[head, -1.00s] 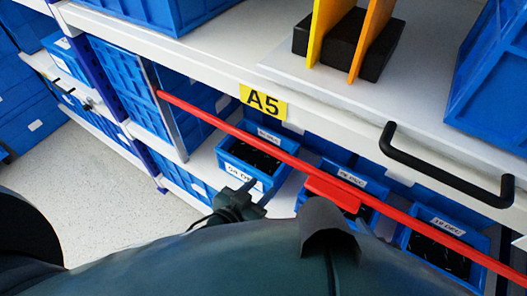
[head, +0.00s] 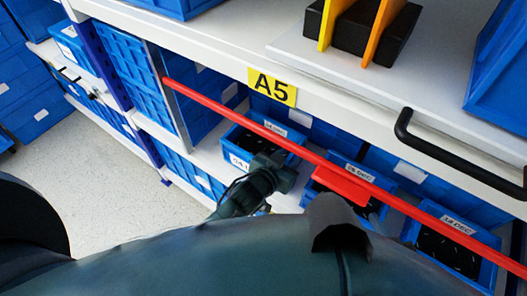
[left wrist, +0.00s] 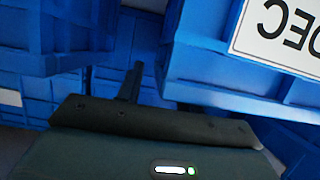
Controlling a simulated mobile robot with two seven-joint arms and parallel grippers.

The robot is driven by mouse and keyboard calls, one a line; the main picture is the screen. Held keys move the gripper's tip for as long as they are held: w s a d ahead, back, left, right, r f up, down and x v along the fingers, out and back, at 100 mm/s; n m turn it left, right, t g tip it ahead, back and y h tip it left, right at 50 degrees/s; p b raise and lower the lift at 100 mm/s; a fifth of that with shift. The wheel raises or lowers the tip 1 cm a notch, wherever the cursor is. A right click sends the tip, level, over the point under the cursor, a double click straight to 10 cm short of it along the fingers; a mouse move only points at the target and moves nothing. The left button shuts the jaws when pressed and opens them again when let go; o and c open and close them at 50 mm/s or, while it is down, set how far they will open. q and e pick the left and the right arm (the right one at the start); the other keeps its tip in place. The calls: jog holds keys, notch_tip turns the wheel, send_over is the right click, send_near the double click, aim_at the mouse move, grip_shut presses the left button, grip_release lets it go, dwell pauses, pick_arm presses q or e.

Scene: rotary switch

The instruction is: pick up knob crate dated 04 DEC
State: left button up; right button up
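The knob crate (head: 228,133) is a blue bin on the lower shelf, leftmost of the row under the A5 sign. Its front label (head: 238,162) is partly covered by my gripper; the start looks like 04, but it is not sharp. Dark items lie inside. My left gripper (head: 277,172) is in front of this crate, close to its front wall. In the left wrist view, a blue crate wall (left wrist: 215,75) with an upside-down DEC label (left wrist: 285,30) fills the upper right. One dark finger (left wrist: 131,83) shows beside it; the other finger is not visible. My right gripper is not in view.
A red bar (head: 400,204) runs slantwise in front of the crates. More blue crates with DEC labels stand to the right (head: 445,245). A black handle (head: 450,155) sticks out from the upper shelf. The floor (head: 95,170) at left is clear.

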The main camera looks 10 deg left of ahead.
pick_arm(q)
grip_shut()
dwell(0.3)
dwell(1.0)
jog(key=shift+r, duration=0.15)
